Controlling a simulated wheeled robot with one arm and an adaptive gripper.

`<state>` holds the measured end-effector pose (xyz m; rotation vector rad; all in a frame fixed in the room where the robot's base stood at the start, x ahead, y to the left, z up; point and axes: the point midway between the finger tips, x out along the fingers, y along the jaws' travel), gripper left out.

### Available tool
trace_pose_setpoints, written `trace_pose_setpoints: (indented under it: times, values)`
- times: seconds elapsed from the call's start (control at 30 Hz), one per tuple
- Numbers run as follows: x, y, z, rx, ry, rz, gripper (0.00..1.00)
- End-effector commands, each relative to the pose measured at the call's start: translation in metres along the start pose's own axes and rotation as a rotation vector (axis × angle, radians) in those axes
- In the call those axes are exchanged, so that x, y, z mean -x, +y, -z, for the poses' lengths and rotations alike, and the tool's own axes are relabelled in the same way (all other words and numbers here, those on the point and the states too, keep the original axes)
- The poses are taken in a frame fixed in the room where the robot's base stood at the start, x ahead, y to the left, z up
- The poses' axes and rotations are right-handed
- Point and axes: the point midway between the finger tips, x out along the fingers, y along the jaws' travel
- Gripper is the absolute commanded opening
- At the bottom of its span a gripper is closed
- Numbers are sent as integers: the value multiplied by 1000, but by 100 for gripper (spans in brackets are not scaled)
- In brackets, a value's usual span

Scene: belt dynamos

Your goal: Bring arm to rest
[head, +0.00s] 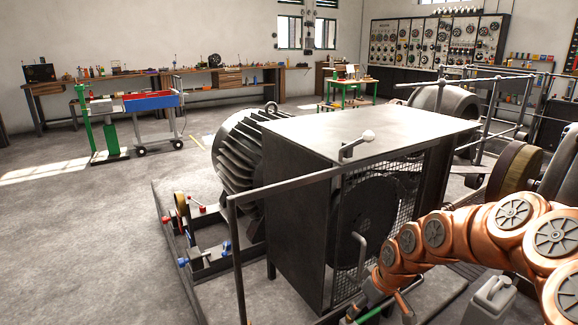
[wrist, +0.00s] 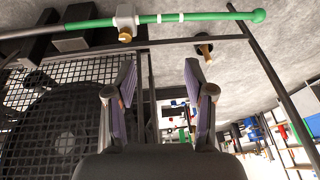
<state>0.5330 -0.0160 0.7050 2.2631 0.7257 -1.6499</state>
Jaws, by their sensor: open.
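My copper-coloured arm (head: 470,232) reaches in from the right edge in the head view, bent over and pointing down to the left. Its end is low in the picture, in front of the mesh side of a dark metal housing (head: 298,185), and my gripper is hard to make out there. In the wrist view my gripper (wrist: 160,82) is open, its two dark fingers with purplish pads standing apart. I see nothing between the fingers but background. A green rod (wrist: 200,17) with white bands and a rounded end lies beyond the fingertips, apart from them.
A grey railing (head: 290,185) runs before the housing. A mesh guard (wrist: 62,115) fills the left of the wrist view. A pale jerrycan (head: 490,302) stands below my arm. A finned motor (head: 238,150) adjoins the housing. Open floor (head: 85,245) lies at left.

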Motion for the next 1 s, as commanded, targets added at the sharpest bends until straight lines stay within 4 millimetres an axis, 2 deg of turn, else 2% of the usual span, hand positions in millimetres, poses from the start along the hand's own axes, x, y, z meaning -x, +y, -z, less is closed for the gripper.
trace_pose_setpoints:
  times: [0.03,0.2,0.37,0.5,0.7,1.0]
  values:
    - [12,-15,-6,-3,-23,3,54]
    - [46,-60,-36,-47,-120,8,54]
    - [75,-95,-74,-113,-218,-6,54]
    - [97,-123,-114,-190,-307,-28,54]
    - [126,-157,-171,-328,-418,-69,54]
    - [150,-191,-230,-507,-517,-108,54]
